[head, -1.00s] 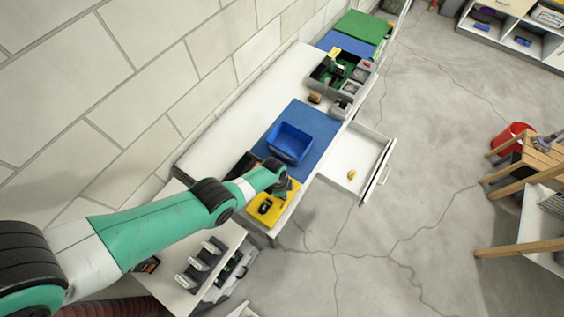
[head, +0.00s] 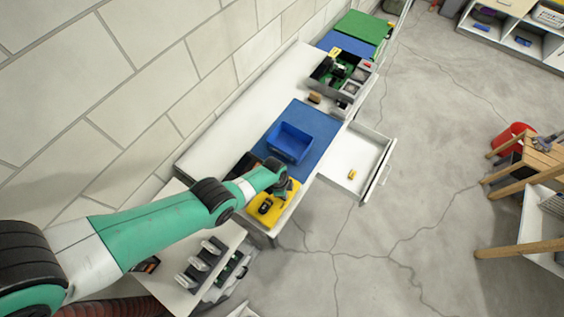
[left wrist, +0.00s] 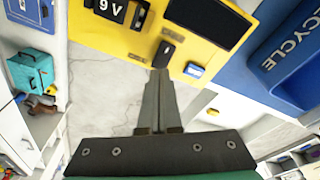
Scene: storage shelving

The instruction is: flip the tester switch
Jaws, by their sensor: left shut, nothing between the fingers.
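The yellow tester (head: 281,209) lies at the near end of the white bench; in the left wrist view its yellow face (left wrist: 185,30) fills the top. A small dark switch (left wrist: 166,50) sits near its edge, with a metal plate above it. My left gripper (left wrist: 160,75) is shut and empty, its tips pointing at the lower end of the switch. I cannot tell whether they touch it. In the head view my left arm covers part of the tester. A black block marked 9 V (left wrist: 112,10) and a dark screen (left wrist: 212,18) are on the tester. My right gripper is not in view.
A blue RECYCLE bin (head: 290,142) stands on a blue mat (head: 318,122) beside the tester. An open drawer (head: 362,150) with a small yellow item juts out from the bench. Gray holders (head: 200,262) stand on the lower surface near my arm.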

